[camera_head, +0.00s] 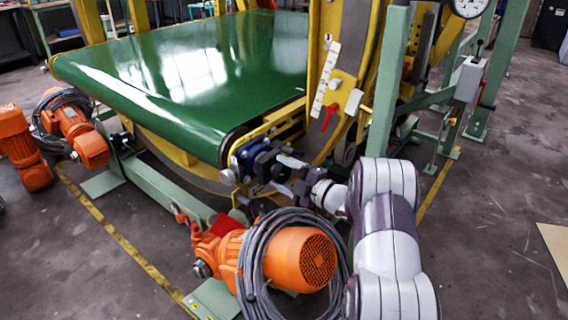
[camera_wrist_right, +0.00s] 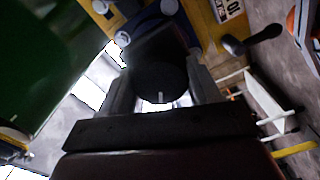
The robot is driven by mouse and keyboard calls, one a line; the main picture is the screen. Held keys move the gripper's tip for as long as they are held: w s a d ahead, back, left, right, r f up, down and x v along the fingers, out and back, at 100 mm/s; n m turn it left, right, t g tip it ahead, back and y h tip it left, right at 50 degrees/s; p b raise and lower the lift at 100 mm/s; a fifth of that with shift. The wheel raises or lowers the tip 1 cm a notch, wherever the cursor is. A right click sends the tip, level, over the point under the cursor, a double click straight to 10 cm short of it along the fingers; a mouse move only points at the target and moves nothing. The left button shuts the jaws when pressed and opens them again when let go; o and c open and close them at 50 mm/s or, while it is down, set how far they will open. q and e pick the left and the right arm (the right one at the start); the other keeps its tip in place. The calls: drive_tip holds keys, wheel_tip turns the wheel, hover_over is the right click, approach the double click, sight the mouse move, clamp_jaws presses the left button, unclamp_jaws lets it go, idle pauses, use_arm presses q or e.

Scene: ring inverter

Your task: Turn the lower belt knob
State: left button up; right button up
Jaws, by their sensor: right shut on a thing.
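The lower belt knob (camera_wrist_right: 160,80) is a dark round knob in the middle of the right wrist view, with a small pale mark on its near face. My right gripper (camera_head: 275,174) is at the near corner of the green belt (camera_head: 185,70), by a blue bracket (camera_head: 240,157). In the wrist view its two grey fingers (camera_wrist_right: 162,90) lie on either side of the knob and are shut on it. In the head view the fingers and arm partly hide the knob. My left gripper is not in view.
A yellow frame with a red lever (camera_head: 329,117) is close above the gripper. Open floor (camera_head: 490,230) lies at the right.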

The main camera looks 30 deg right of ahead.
drive_tip(key=m+p, duration=0.6)
drive_tip(key=shift+r, duration=0.15)
drive_tip(key=shift+m+p, duration=1.3)
drive_tip(key=shift+m, duration=0.7)
drive_tip(key=shift+f, duration=0.25)
drive_tip(key=o, duration=1)
drive_tip(key=shift+o, duration=0.2)
drive_tip(key=p+v, duration=0.2)
drive_tip(key=v, duration=1)
drive_tip(key=shift+s, duration=0.3)
drive_tip(key=shift+d, duration=0.15)
